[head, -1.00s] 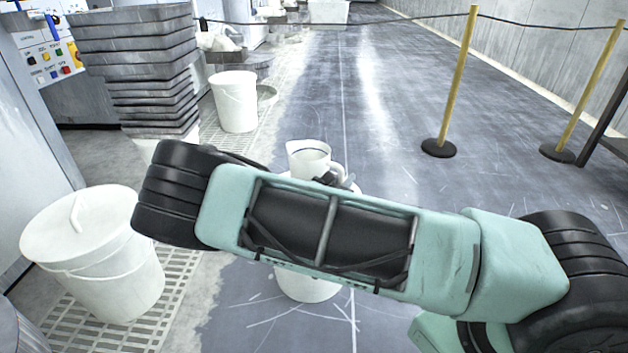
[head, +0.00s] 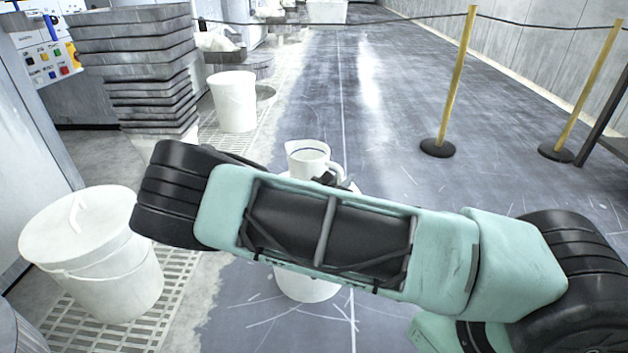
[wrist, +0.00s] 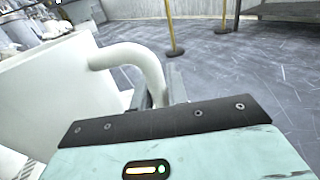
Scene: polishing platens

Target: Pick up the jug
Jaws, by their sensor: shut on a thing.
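The white jug (head: 307,158) is in the middle of the head view, upright, with its lower part hidden behind my arm. Its curved handle (wrist: 128,57) and pale body (wrist: 55,95) fill the left of the wrist view. My gripper (wrist: 162,92) is shut on the handle at its lower part, right of the body. In the head view only a dark bit of the gripper (head: 330,179) shows beside the handle. A white round bucket or stand (head: 306,287) is below the jug. I cannot tell whether the jug touches it.
A lidded white bucket (head: 95,255) stands at the lower left, another white bucket (head: 235,101) farther back. Stacked grey trays (head: 135,70) stand by the control panel (head: 50,62). Yellow posts (head: 458,75) with a rope stand at right. Open floor (head: 390,100) lies between.

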